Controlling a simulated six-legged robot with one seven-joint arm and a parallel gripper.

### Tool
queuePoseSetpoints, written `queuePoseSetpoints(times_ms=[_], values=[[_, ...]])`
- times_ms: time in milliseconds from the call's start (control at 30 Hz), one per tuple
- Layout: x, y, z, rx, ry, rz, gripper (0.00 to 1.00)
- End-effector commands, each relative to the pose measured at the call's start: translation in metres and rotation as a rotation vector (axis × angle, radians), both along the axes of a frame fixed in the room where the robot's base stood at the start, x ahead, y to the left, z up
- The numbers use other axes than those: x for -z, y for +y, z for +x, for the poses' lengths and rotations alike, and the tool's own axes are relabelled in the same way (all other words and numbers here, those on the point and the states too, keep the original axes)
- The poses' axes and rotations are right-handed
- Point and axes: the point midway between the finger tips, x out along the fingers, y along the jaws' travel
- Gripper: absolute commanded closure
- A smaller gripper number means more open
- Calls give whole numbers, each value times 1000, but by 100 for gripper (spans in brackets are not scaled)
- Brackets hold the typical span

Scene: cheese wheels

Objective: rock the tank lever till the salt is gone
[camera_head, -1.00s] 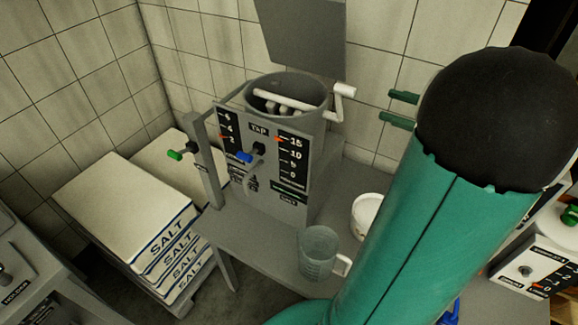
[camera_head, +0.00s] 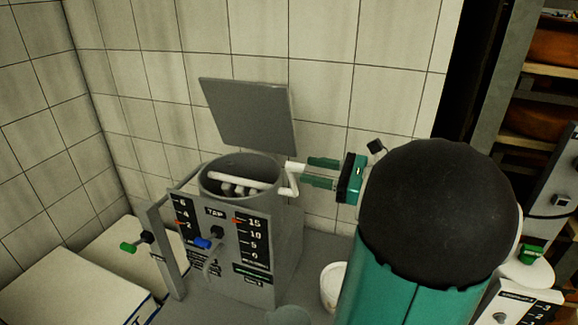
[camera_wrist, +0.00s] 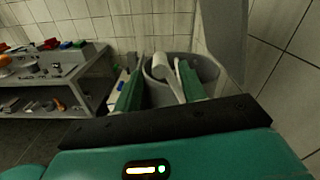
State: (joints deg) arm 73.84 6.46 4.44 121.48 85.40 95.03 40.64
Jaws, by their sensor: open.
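The grey tank (camera_head: 240,180) stands open, with pale bars inside its rim. A white cranked lever (camera_head: 291,182) sticks out of its right side. My gripper (camera_head: 306,171) is open, its green fingers pointing left at the lever's outer end. In the wrist view the lever (camera_wrist: 168,72) shows between the finger tips; I cannot tell whether they touch it. On the tank's front panel (camera_head: 228,262), the right scale's orange marker sits by 15 and the left scale's red marker by 2. Labels over the scales are too small to read. No loose salt is visible in the tank.
A grey lid (camera_head: 250,115) stands raised behind the tank. White salt sacks (camera_head: 75,290) lie at left. A white tub (camera_head: 332,285) stands right of the tank. Tiled walls close the back.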

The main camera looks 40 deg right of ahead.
Motion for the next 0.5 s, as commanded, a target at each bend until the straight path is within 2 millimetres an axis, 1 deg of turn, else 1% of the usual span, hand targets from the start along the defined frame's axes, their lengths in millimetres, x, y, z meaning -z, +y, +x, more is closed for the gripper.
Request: queuePoseSetpoints(times_ms=[33,100,200,333,500], values=[[0,6,9,-4,0,0,59],[0,12,22,-4,0,0,59],[0,20,37,-3,0,0,59],[0,27,50,-1,0,0,59],[0,30,57,0,0,0,59]])
